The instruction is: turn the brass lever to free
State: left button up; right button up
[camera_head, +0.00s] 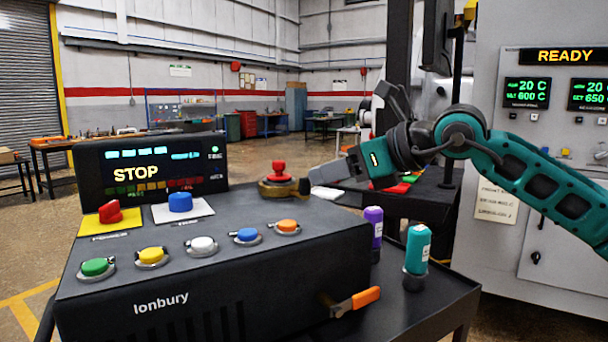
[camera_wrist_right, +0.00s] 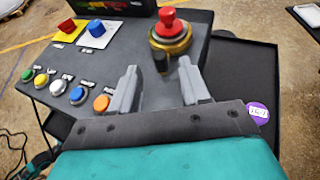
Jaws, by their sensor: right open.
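The brass lever (camera_head: 271,190) is a round brass collar under a red mushroom knob (camera_head: 279,170), at the back right of the black console's top. In the right wrist view the brass part (camera_wrist_right: 171,43) sits just ahead of my fingers, with a short dark stub pointing toward me. My right gripper (camera_head: 314,180) comes in from the right, beside the lever. In the wrist view my right gripper (camera_wrist_right: 158,66) is open, with its two grey fingers apart and nothing held. Whether a finger touches the brass is unclear. My left gripper is not in view.
The console (camera_head: 215,245) carries a row of coloured buttons, a red switch (camera_head: 110,212) and a blue switch (camera_head: 180,201). Its screen (camera_head: 150,170) reads STOP. An orange handle (camera_head: 365,298) juts from its side. Purple (camera_head: 374,222) and teal (camera_head: 417,248) containers stand to the right.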

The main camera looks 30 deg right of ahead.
aim_at(305, 177)
jog(key=x, duration=0.6)
jog(key=shift+p, duration=0.3)
jog(key=shift+c, duration=0.3)
grip_shut()
